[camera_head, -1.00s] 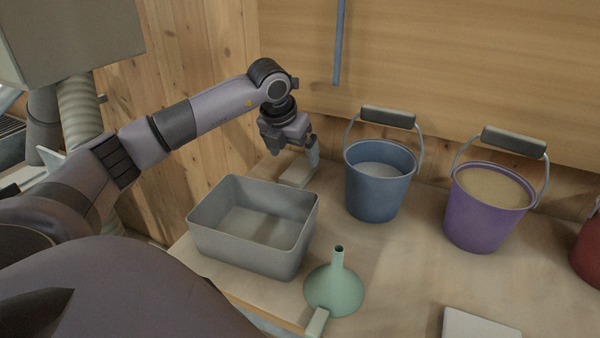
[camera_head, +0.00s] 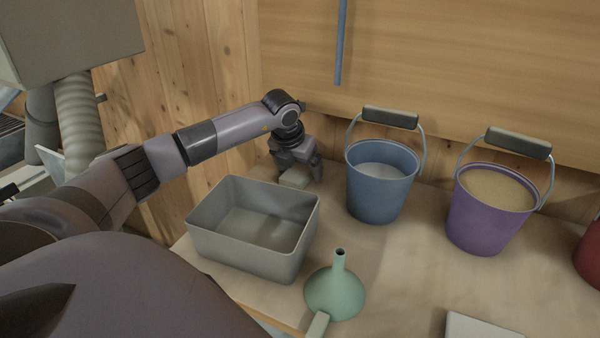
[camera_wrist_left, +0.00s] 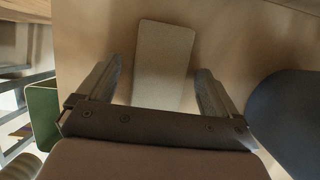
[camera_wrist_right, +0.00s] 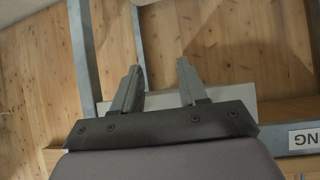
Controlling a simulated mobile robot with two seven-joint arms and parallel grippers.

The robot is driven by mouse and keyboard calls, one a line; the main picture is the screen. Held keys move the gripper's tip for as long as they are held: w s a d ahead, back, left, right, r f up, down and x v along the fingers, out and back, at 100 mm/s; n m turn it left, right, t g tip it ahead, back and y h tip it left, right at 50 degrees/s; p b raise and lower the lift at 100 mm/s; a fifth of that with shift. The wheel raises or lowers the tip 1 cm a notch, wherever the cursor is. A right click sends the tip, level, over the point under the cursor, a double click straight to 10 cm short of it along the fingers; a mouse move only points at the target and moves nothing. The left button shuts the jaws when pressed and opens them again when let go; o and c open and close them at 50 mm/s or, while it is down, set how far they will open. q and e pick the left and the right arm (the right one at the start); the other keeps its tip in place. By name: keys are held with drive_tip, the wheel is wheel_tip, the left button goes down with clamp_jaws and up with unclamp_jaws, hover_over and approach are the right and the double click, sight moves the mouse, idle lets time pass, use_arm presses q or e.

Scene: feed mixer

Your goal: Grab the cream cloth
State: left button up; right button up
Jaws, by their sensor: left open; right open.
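The cream cloth (camera_head: 294,179) is a small, pale, flat-topped rectangle on the bench, behind the grey bin and left of the blue bucket. In the left wrist view the cloth (camera_wrist_left: 163,62) lies lengthwise between the fingertips, with a gap on each side. My left gripper (camera_head: 298,172) is open and points down over it; it also shows in the left wrist view (camera_wrist_left: 160,70). The gripper partly hides the cloth in the head view. My right gripper (camera_wrist_right: 160,70) is open and empty in the right wrist view, away from the cloth.
The grey bin (camera_head: 215,240) stands just in front of the left gripper. The blue bucket (camera_head: 378,195) is close on its right, with a purple bucket (camera_head: 480,225) beyond. A metal frame (camera_wrist_right: 85,50) is near my right gripper.

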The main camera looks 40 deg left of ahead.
use_arm(q)
drive_tip(key=c, duration=1.1)
drive_tip(key=shift+r, duration=0.1)
drive_tip(key=shift+c, duration=0.2)
